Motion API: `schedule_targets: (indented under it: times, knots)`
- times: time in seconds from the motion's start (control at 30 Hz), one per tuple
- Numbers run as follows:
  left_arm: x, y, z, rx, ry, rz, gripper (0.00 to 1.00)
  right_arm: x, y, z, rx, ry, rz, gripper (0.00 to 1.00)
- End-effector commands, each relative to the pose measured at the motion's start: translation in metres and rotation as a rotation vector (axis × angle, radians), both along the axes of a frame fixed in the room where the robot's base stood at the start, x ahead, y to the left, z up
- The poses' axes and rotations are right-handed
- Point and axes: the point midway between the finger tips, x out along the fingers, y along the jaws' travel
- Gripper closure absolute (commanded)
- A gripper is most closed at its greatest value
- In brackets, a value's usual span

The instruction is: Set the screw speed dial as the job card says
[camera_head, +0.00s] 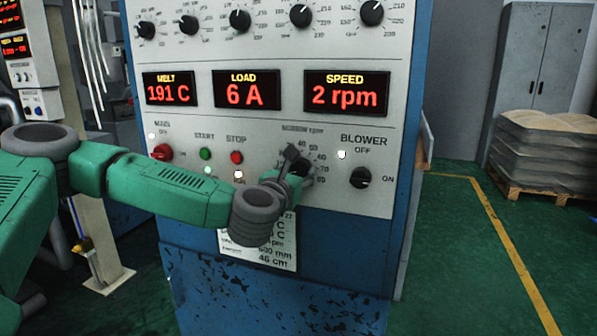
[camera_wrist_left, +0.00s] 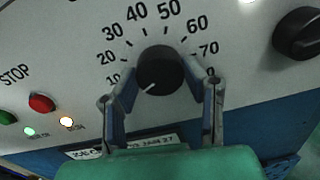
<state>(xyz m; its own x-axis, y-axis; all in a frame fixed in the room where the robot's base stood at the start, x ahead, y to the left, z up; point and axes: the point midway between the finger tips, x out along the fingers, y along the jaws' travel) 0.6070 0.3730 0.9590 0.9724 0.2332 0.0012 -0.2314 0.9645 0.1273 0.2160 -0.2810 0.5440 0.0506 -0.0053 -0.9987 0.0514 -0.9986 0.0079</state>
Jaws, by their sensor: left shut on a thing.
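The black screw speed dial (camera_wrist_left: 160,70) is in the middle of the left wrist view, on the light grey panel, with printed numbers from 10 up past 70 around it. Its white pointer line points down and left, below the 10. My left gripper (camera_wrist_left: 165,76) is shut on the dial, one finger on each side. In the head view the gripper partly covers the dial (camera_head: 301,168). The speed display (camera_head: 346,93) reads 2 rpm. The job card (camera_head: 283,252) hangs below; my arm covers part of it and its lines are mostly unreadable. My right gripper is out of view.
The blower knob (camera_head: 360,178) is right of the dial. The green start button (camera_head: 205,154), red stop button (camera_head: 236,157) and a red knob (camera_head: 162,152) are to the left. Melt (camera_head: 169,91) reads 191 C and load (camera_head: 246,90) 6 A. Several knobs line the top.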

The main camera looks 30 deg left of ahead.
Motion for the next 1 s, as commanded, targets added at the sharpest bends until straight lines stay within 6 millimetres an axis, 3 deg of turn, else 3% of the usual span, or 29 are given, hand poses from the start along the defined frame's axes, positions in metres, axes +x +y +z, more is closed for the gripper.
schedule_targets:
  times: [1.0]
  knots:
    - [0.0,0.0,-0.001,0.918,0.228,-0.001,0.9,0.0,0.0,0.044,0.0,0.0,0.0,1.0]
